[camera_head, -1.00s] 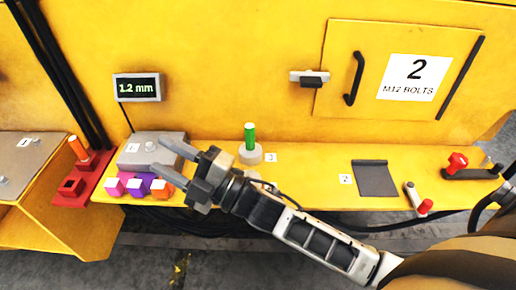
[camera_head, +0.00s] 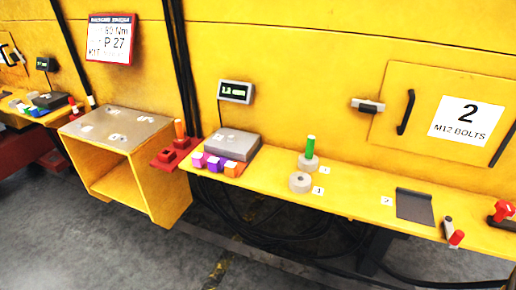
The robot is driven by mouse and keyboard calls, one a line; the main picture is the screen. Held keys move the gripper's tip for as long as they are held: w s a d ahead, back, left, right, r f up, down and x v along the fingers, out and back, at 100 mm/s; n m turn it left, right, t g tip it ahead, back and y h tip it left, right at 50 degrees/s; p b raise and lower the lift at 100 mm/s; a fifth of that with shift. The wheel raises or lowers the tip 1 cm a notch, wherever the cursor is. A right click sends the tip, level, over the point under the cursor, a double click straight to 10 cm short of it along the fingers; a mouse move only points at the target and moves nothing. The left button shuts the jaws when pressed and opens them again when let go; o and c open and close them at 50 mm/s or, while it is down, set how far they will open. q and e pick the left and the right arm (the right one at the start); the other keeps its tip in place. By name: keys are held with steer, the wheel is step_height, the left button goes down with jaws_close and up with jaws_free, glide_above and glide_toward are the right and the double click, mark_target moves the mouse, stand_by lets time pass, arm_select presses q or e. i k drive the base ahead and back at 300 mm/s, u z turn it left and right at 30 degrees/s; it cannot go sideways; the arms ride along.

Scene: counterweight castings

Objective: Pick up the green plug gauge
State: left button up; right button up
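The green plug gauge (camera_head: 310,146) stands upright on the yellow shelf, in or on a grey round casting (camera_head: 308,163); I cannot tell how deep it sits. A second grey casting (camera_head: 300,182), with a hole in its top, lies just in front of it. The label "1" is beside the front casting and another small label is beside the rear one. Neither of my grippers is in view.
The yellow shelf (camera_head: 363,205) carries a grey box (camera_head: 233,143) with pink, purple and orange blocks before it. A red holder (camera_head: 166,160) with an orange plug stands left. A dark mat (camera_head: 414,206) and red-knobbed handles lie right. The shelf between castings and mat is clear.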

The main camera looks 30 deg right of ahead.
mark_target(309, 156)
steer(key=u, duration=0.45)
steer(key=i, duration=1)
steer(key=z, duration=0.05)
